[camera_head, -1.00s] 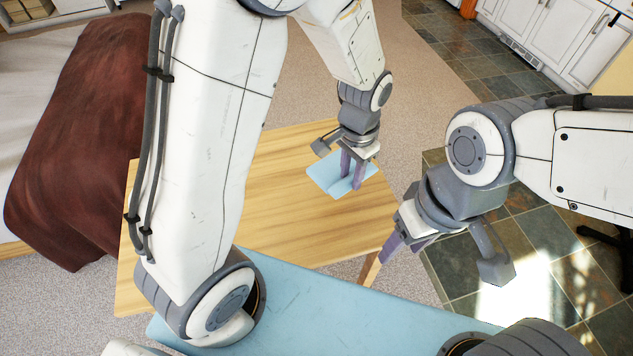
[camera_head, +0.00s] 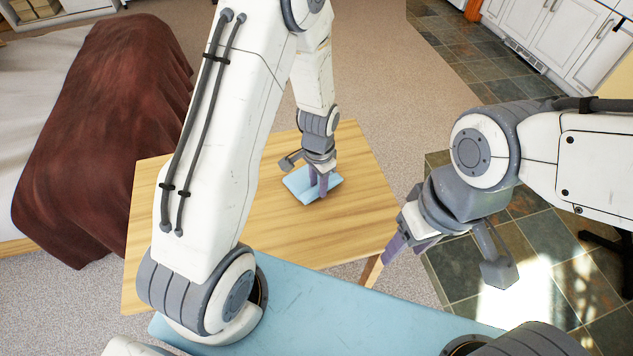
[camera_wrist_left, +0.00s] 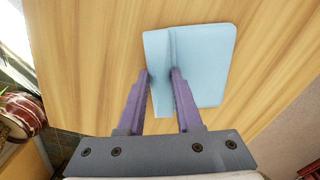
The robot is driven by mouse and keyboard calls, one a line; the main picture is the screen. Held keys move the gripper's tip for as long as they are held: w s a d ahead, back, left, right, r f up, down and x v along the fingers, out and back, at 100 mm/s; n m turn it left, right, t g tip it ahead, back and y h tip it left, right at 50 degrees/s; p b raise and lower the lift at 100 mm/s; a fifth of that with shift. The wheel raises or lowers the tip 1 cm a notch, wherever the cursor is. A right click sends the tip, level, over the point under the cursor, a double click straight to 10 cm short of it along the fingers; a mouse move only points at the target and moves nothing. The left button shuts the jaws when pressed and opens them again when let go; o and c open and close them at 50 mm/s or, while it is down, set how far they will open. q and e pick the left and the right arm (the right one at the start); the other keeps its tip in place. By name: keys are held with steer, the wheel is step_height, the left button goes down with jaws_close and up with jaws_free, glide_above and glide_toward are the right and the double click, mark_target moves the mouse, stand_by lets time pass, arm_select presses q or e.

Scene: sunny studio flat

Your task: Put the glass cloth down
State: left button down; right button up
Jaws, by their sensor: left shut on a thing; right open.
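The glass cloth (camera_head: 296,184) is a flat light-blue rectangle at the far part of the wooden table (camera_head: 290,230). My left gripper (camera_head: 318,190) is shut on it, fingers pointing down. In the left wrist view the cloth (camera_wrist_left: 207,65) shows a raised fold pinched between the two purple fingertips (camera_wrist_left: 162,78), with the rest spread beside them over the wood. I cannot tell whether all of the cloth touches the table. My right gripper (camera_head: 405,245) is open and empty, to the right of the table's edge.
The tabletop around the cloth is clear. A bed with a dark red blanket (camera_head: 105,130) stands on the left. White kitchen cabinets (camera_head: 545,40) stand at the back right above slate tiles. A striped round object (camera_wrist_left: 20,115) shows at the wrist view's left edge.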

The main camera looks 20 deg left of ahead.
arm_select(q)
steer(key=c, duration=1)
jaws_free()
steer(key=shift+f, duration=0.2)
steer(key=o, duration=0.4)
steer(key=shift+r, duration=0.2)
step_height(320, 180, up, 12)
steer(key=shift+m+h, duration=0.3)
steer(key=shift+h, duration=0.2)
steer(key=s+d+r, duration=0.3)
steer(key=s, duration=0.4)
steer(key=s+d+r, duration=0.3)
steer(key=s+d, duration=0.1)
steer(key=s, duration=0.2)
steer(key=s+d+r, duration=0.3)
steer(key=s, duration=0.4)
steer(key=shift+s+d, duration=0.3)
steer(key=shift+d, duration=0.1)
